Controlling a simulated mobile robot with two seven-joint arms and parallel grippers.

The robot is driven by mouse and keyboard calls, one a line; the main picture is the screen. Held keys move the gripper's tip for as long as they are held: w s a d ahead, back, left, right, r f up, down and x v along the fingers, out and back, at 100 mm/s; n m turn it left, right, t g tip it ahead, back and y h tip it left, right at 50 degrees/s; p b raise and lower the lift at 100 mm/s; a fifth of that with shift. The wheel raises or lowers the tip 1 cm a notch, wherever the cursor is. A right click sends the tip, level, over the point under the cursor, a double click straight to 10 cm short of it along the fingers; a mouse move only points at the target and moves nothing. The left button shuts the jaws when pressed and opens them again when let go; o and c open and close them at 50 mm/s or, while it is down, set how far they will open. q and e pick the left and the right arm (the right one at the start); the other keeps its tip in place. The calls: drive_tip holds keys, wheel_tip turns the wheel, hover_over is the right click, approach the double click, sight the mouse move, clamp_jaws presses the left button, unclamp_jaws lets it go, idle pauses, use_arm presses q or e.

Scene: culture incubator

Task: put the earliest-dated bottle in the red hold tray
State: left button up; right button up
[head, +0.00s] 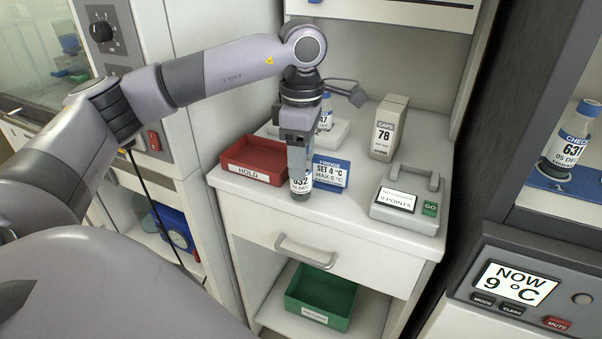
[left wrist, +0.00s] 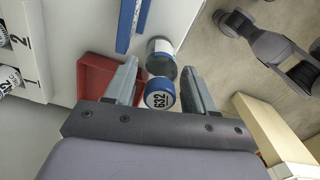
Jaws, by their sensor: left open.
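My left gripper (head: 299,165) points down over the counter, its fingers around the upper part of a bottle (head: 301,187) labelled 632. In the left wrist view the open left gripper (left wrist: 160,88) has a finger on each side of the blue cap marked 632 (left wrist: 160,94), with visible gaps. The bottle looks upright near the counter's front edge; its lower date line is too small to read surely. The red HOLD tray (head: 248,172) is left of it and looks empty; it also shows in the left wrist view (left wrist: 92,75). My right gripper is not in view.
Behind the gripper another bottle (head: 326,113) shows partly. A CAPS box (head: 389,128) and a device with a GO button (head: 408,200) are to the right. A green tray (head: 321,293) is below.

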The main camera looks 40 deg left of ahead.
use_arm(q)
drive_tip(key=shift+r, duration=0.1)
drive_tip(key=c, duration=0.9)
